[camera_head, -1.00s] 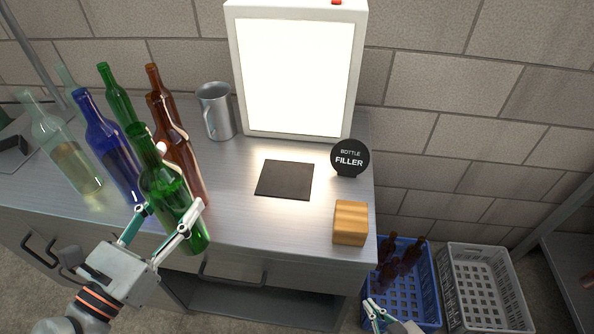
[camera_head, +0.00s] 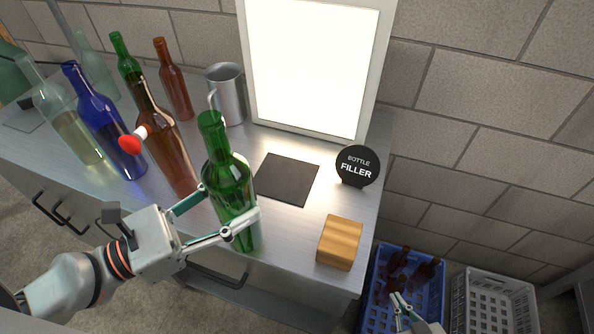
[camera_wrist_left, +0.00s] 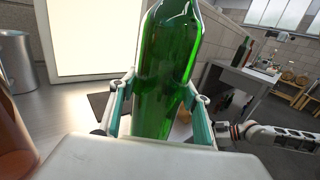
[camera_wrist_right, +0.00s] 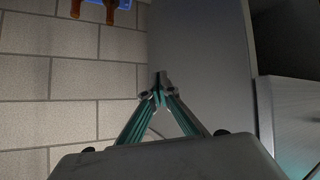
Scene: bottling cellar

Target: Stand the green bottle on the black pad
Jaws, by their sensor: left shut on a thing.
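My left gripper (camera_head: 222,214) is shut around the body of a green bottle (camera_head: 228,180). The bottle is upright with a slight tilt, at the front edge of the counter, left of and nearer than the black pad. In the left wrist view the bottle (camera_wrist_left: 165,70) stands between the two fingers. The black pad (camera_head: 287,179) lies flat and bare on the counter in front of the light panel; the bottle hides part of it in the left wrist view. My right gripper (camera_head: 396,303) is low at the right, by the blue crate; its fingertips meet in the right wrist view (camera_wrist_right: 159,92), with nothing between them.
A wooden block (camera_head: 340,242) and the round bottle filler sign (camera_head: 357,166) stand right of the pad. A brown bottle (camera_head: 165,145) with a red-and-white stopper-like piece, a blue bottle (camera_head: 103,125) and others stand left. A metal mug (camera_head: 227,95) is behind. Crates (camera_head: 438,300) sit below right.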

